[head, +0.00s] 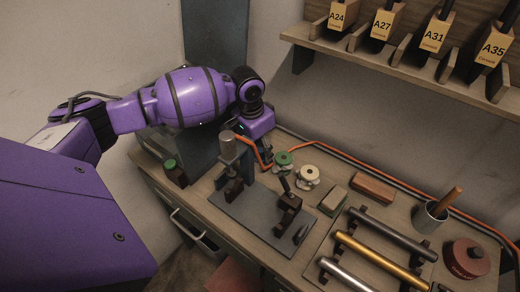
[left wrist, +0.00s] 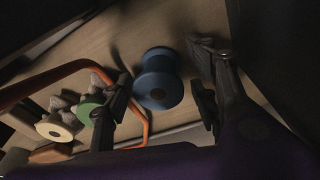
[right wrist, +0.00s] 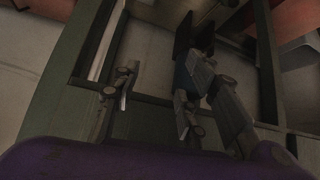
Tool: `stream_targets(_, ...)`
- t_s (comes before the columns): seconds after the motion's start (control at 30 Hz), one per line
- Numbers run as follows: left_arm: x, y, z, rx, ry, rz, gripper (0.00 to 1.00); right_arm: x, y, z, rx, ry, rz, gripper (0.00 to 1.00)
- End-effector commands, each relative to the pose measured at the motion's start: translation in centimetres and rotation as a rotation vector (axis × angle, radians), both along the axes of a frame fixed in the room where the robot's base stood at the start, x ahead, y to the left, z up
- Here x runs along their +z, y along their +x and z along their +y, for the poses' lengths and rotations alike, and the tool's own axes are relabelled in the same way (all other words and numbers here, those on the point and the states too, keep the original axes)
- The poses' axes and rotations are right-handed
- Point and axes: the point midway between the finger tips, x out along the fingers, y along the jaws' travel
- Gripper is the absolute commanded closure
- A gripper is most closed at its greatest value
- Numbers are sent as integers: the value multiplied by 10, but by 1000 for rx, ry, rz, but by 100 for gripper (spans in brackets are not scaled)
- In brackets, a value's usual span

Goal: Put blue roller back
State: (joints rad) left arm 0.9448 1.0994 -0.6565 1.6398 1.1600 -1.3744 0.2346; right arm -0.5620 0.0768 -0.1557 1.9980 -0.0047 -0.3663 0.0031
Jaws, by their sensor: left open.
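The blue roller (left wrist: 158,82) stands on the wooden bench in the left wrist view. My left gripper (left wrist: 163,98) is open, with a finger on each side of the roller; I cannot tell whether either finger touches it. In the head view my left gripper (head: 264,146) is low at the back of the bench, behind the metal stand, and the blue roller is hidden there. My right gripper (right wrist: 152,85) shows in the right wrist view with its fingers apart and nothing clearly held; it is out of the head view.
A green roller (head: 284,159) and a cream roller (head: 307,176) stand beside the left gripper. An orange tube (head: 253,146) bends close by. The metal stand (head: 227,146) and its grey plate (head: 254,219) are in front. Metal rods (head: 365,258) lie at the right.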

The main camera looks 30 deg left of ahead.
Motion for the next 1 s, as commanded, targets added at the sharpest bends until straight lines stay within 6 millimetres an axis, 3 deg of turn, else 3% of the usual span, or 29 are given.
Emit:
stream_targets(0.2, 41, -4, 3, -2, 1, -5, 46, 6, 3, 0, -1, 0, -9, 60)
stream_targets(0.4, 64, -9, 4, 0, 0, -1, 46, 6, -2, -1, -4, 0, -1, 60)
stream_targets(0.67, 68, -10, 5, 0, 0, 1, 46, 1, -10, -2, -7, -2, 15, 60)
stream_targets(1.0, 68, -10, 4, 0, -1, 0, 46, 3, -4, -1, -3, 0, 4, 60)
